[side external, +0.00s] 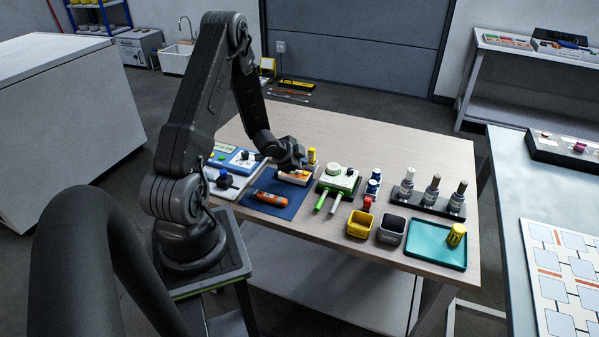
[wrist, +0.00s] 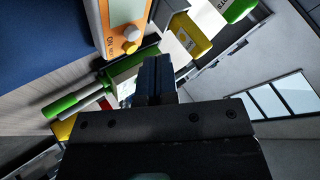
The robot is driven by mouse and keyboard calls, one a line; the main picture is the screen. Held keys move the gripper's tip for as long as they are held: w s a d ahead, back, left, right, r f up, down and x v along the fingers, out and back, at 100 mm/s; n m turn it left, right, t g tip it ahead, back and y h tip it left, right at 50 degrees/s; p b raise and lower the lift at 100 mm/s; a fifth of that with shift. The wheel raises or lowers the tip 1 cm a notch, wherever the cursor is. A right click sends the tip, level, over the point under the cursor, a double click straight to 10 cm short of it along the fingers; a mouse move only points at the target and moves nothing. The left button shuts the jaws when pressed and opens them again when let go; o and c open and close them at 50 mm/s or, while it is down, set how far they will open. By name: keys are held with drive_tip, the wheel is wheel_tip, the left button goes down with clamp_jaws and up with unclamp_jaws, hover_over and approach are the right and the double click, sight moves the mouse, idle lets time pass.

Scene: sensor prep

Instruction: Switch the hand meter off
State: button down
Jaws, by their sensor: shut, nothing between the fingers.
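The hand meter (side external: 294,177) appears as a small orange and white device on the blue mat (side external: 291,207) in the side view, partly hidden by my gripper (side external: 298,165). In the wrist view the orange-edged hand meter (wrist: 98,28) is cut off by the top edge. It shows a pale display (wrist: 124,10), a white button (wrist: 131,33), a yellow-orange button (wrist: 129,47) and lettering that seems to read "ON" beside them. My gripper's dark fingers (wrist: 155,72) are shut and empty, just right of and below the buttons in that view. I cannot tell whether they touch the meter.
An orange tool (side external: 271,198) lies on the mat's front part. A green and white device (side external: 338,180) with probes stands right of the mat. A yellow bottle (side external: 312,156) stands close behind my gripper. Yellow (side external: 359,225) and dark (side external: 391,231) bins and a teal tray (side external: 428,246) are farther right.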

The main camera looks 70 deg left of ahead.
drive_tip(key=shift+r, duration=2.25)
wheel_tip(320, 180, up, 10)
drive_tip(key=n+y, duration=0.1)
hover_over(301, 173)
drive_tip(key=w+d, duration=0.3)
drive_tip(key=d, duration=0.3)
drive_tip(key=s+d+r+n+g, duration=0.2)
drive_tip(key=d+r, duration=0.6)
drive_tip(key=d, duration=0.1)
drive_tip(key=s+d+r+n+h, duration=0.1)
drive_tip(key=s+d+r+h, duration=0.1)
drive_tip(key=s+d, duration=0.5)
drive_tip(key=s+d+r+g+h, duration=0.1)
drive_tip(key=s+d+r+h, duration=0.1)
drive_tip(key=s+d+r, duration=0.3)
drive_tip(key=s+d, duration=0.3)
drive_tip(key=d, duration=0.3)
drive_tip(key=shift+s+d+r+n, duration=0.2)
drive_tip(key=shift+s+d+n, duration=0.05)
drive_tip(key=shift+d+n, duration=0.15)
